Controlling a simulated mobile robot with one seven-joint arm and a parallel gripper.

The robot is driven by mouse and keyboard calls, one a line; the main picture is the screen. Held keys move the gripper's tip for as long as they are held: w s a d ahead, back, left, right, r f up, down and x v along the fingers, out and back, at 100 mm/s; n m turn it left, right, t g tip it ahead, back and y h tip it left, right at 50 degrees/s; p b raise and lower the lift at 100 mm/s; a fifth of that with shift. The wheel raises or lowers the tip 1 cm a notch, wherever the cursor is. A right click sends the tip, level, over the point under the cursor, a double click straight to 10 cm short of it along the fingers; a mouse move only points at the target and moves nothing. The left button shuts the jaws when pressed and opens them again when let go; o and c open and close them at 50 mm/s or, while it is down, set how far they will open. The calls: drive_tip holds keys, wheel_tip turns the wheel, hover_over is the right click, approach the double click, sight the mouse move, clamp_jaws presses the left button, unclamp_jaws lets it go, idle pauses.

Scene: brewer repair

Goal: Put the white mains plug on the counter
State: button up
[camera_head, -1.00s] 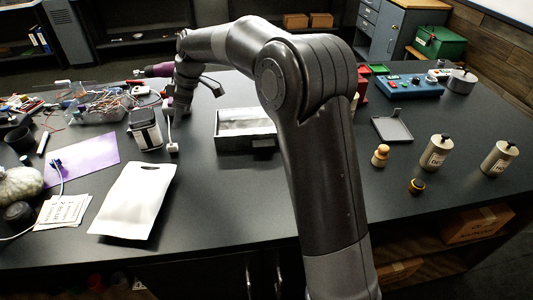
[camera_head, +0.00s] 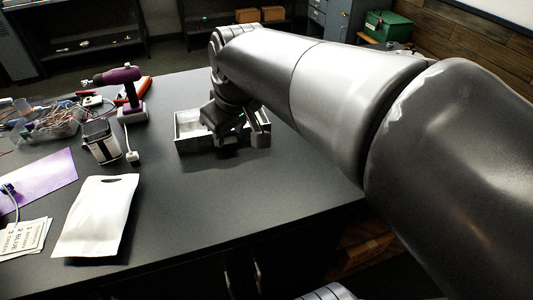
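The white mains plug (camera_head: 132,156) lies on the dark counter (camera_head: 200,190), with a short pale cord running back from it toward the drill's base. It is just right of a black-and-white canister (camera_head: 101,142). My gripper (camera_head: 233,138) is to the right of the plug, clearly apart from it, over or in a grey open tray (camera_head: 188,143). The fingers are dark and partly hidden by my wrist, so I cannot tell whether they are open or shut, or hold anything.
A purple drill (camera_head: 122,76) stands behind the plug. A white pouch (camera_head: 95,217) lies in front, with a purple sheet (camera_head: 38,180) and cards (camera_head: 25,236) to the left. A clear bin of wires (camera_head: 50,121) is farther back. The counter right of the pouch is bare.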

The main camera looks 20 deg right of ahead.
drive_tip(key=s+d+f+m, duration=0.2)
drive_tip(key=s+d, duration=0.1)
drive_tip(key=s, duration=0.2)
drive_tip(key=s+d+f+m+t+h, duration=0.1)
drive_tip(key=s+d+f+m, duration=0.1)
drive_tip(key=s, duration=0.4)
drive_tip(key=shift+s+d+m, duration=0.25)
drive_tip(key=shift+d+m, duration=0.4)
drive_tip(key=shift+m, duration=0.15)
